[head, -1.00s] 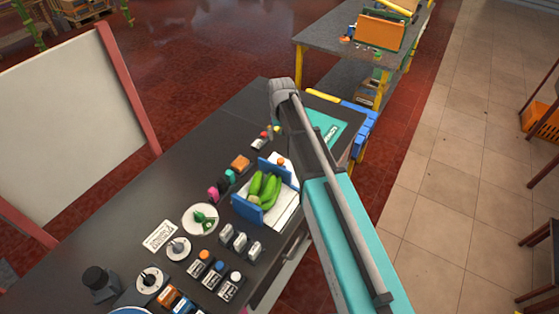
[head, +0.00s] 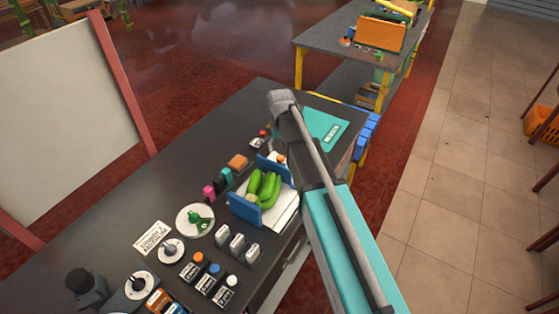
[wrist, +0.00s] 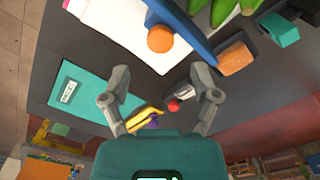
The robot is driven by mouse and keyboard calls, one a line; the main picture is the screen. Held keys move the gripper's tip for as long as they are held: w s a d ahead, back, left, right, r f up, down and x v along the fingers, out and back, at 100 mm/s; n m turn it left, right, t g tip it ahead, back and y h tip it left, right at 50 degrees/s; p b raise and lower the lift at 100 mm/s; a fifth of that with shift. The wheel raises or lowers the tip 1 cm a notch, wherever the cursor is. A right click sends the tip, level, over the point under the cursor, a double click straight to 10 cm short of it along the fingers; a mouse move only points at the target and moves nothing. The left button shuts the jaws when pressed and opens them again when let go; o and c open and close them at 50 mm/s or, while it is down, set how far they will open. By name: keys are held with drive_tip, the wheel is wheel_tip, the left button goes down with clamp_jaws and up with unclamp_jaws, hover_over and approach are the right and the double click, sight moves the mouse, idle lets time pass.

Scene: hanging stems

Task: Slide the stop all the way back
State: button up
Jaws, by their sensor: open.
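A white tray with two upright blue plates holds several green, cucumber-like fruits (head: 264,188) between them. The near blue plate (head: 245,209) and the far blue plate (head: 270,165) stand at opposite ends. An orange knob (head: 281,159) is by the far plate. In the wrist view the orange knob (wrist: 160,39) sits beside a blue plate (wrist: 183,28) at the top. I cannot tell for sure which part is the stop. My gripper (wrist: 160,97) is open and empty above the table, with the knob beyond its fingertips. In the head view my arm hides the fingers.
A teal mat (head: 325,128) lies at the table's far end. An orange block (head: 238,162), a red knob (wrist: 173,105) and a yellow piece (wrist: 146,117) are near the gripper. A second table (head: 330,40) is behind.

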sight(281, 157)
drive_tip(key=shift+f+b, duration=2.35)
drive_tip(key=shift+f, duration=0.35)
clamp_jaws()
drive_tip(key=shift+w, duration=0.1)
